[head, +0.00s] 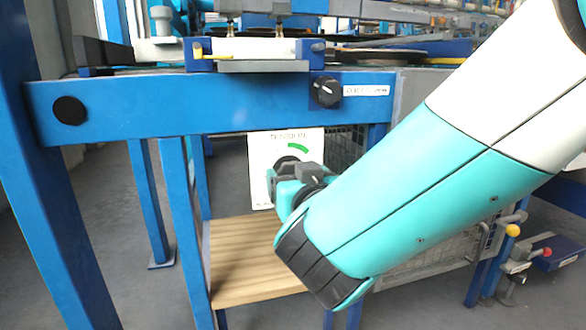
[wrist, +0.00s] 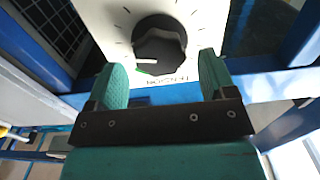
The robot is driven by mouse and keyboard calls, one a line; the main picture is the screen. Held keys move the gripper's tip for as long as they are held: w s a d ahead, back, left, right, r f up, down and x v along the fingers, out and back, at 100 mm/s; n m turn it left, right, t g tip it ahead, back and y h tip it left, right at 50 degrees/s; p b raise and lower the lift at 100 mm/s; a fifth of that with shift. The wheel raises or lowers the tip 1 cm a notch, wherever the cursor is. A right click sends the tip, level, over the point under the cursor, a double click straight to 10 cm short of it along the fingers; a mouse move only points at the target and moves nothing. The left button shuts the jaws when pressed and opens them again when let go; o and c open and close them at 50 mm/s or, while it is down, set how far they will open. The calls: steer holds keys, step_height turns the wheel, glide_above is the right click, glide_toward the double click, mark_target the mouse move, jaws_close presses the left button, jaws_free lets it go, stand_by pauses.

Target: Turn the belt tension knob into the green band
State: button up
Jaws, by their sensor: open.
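The tension panel (head: 258,165) is a white plate with a green band (head: 298,147) at the upper right of its dial. The black tension knob (wrist: 160,45) fills the middle of the plate in the wrist view, where the panel appears upside down. Its white pointer mark points left there, close to a visible bit of the green band (wrist: 143,71). I cannot tell whether it lies inside the band. My gripper (wrist: 160,64) is open, with one teal finger on each side of the knob's near part; contact is unclear. In the head view my gripper partly hides the knob.
Another black knob (head: 326,91) with a label sits on the blue beam (head: 220,105) above the panel. A wooden shelf (head: 250,262) lies below. Blue frame posts stand at the left, and a wire mesh cage (head: 345,145) is behind the panel.

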steer(key=shift+x, duration=1.1)
steer(key=c, duration=0.9)
steer(key=shift+n, duration=0.3)
